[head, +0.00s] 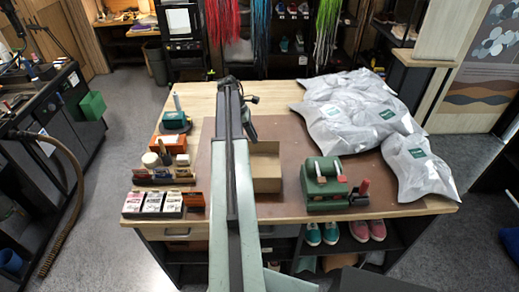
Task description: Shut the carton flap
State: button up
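A brown cardboard carton (266,184) stands on the brown mat near the middle of the table. Its top looks open, and its left part is hidden behind my arm. I cannot make out a separate flap clearly. My gripper (249,126) is at the far end of my arm, above and behind the carton. It is small and dark, and its fingers are too unclear to tell whether they are open or shut.
A green device (325,184) with a red handle stands right of the carton. Grey bags (360,115) fill the table's right side. Small boxes (152,202), bottles and an orange box (168,144) stand at left. The brown mat (290,210) has bare room around the carton.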

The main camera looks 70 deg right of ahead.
aim_at(258, 146)
jog(key=b+x, duration=0.4)
jog(key=x, duration=0.1)
jog(key=shift+f, duration=0.35)
jog(key=shift+s+f+b, duration=0.25)
jog(key=shift+f+b, duration=0.15)
jog(key=shift+b, duration=0.1)
jog(key=shift+r, duration=0.1)
grip_shut()
dwell(0.4)
